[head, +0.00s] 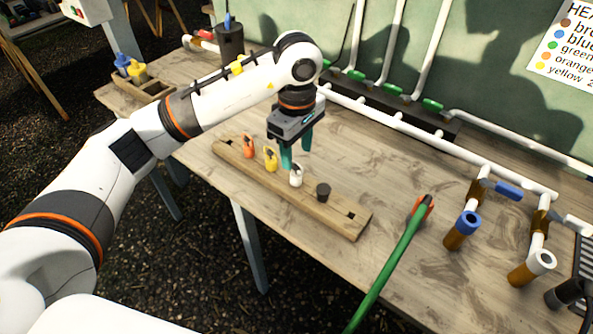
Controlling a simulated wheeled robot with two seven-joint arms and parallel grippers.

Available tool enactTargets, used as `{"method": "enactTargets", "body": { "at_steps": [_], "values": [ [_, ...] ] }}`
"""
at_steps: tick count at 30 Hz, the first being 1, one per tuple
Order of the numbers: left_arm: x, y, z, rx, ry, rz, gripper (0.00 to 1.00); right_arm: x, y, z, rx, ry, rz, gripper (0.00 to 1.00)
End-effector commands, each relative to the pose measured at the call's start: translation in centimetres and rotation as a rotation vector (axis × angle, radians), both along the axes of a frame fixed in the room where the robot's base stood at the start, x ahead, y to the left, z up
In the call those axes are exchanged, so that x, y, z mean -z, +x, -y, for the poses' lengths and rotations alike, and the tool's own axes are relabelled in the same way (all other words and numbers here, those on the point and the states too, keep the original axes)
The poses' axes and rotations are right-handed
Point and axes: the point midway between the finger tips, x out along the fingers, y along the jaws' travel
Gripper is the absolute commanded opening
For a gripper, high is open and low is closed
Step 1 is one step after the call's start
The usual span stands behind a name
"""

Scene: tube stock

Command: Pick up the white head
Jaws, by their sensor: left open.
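The white head (296,176) stands upright in a wooden rack (337,218) on the table, between a yellow head (270,158) and a dark, short piece (323,192). An orange head (249,145) stands at the rack's left part. My left gripper (296,158) points down just above and behind the white head. Its teal fingers are apart and I see nothing held between them. One finger is close to the white head in the picture; whether they touch I cannot tell. My right gripper is not in view.
White pipes with green fittings (433,104) run along the back wall. A small wooden box (135,92) with blue and yellow heads sits far left.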

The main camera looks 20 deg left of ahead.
Motion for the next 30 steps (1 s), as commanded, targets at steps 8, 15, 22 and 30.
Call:
{"method": "enactTargets", "body": {
  "at_steps": [8,15,22,30],
  "values": [
    [2.7,0.0,0.0,-0.001,-0.002,-0.003,0.5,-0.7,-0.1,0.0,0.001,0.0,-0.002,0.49],
    [5.8,0.8,-0.5,-0.002,-0.002,-0.005,0.5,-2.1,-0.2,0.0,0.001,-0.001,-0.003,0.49],
    [7.8,0.8,-0.4,0.001,-0.004,0.0,0.5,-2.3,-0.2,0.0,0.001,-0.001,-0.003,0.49],
    [7.8,0.8,-0.4,0.001,-0.003,0.0,0.36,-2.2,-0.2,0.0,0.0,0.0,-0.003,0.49]
  ]
}}
